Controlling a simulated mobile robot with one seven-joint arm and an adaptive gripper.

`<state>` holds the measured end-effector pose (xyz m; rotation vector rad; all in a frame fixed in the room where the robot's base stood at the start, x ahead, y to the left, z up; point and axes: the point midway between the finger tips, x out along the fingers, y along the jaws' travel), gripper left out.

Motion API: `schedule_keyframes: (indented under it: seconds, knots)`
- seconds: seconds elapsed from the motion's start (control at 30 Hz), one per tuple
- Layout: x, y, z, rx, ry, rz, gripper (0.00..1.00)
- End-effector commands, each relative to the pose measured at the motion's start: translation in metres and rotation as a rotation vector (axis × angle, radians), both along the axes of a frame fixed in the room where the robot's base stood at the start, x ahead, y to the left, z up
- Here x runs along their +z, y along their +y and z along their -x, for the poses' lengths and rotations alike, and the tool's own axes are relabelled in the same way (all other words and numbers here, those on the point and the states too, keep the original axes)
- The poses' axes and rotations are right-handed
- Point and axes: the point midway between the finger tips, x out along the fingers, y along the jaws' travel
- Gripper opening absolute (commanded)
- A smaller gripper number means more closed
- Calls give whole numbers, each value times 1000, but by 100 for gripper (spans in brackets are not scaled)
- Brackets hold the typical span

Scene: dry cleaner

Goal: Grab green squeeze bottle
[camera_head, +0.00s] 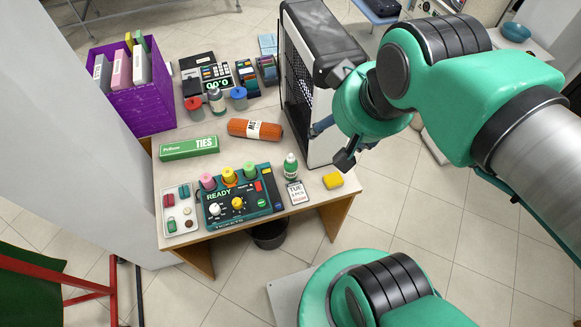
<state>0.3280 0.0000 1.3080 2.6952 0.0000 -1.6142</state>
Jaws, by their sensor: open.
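A small green squeeze bottle (291,167) with a white cap stands upright on the table. My gripper (329,142) is above and to the right of the bottle, over the table's right side. Its dark fingers are spread apart, with nothing seen between them. The gripper is apart from the bottle, and my green arm comes in from the right.
A purple bin (150,108) is at left.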

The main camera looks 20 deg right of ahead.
Motion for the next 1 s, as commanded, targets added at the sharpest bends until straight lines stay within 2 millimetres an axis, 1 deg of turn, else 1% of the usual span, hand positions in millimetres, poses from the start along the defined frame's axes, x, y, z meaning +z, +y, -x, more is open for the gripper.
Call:
schedule_keyframes:
  seconds: [0.27, 0.37, 0.47, 0.57, 0.73, 0.87, 1.0]
  knots:
    - [0, 0, -1, 0, 2, 0, 62]
    - [-2, 0, -5, -1, 9, -2, 62]
    - [-7, 1, -13, -3, 24, -3, 62]
    - [-15, 2, -25, -7, 46, -6, 62]
    - [-35, 4, -54, -15, 98, -12, 62]
    - [-57, 5, -79, -24, 145, -16, 62]
    - [-83, 8, -105, -33, 192, -20, 62]
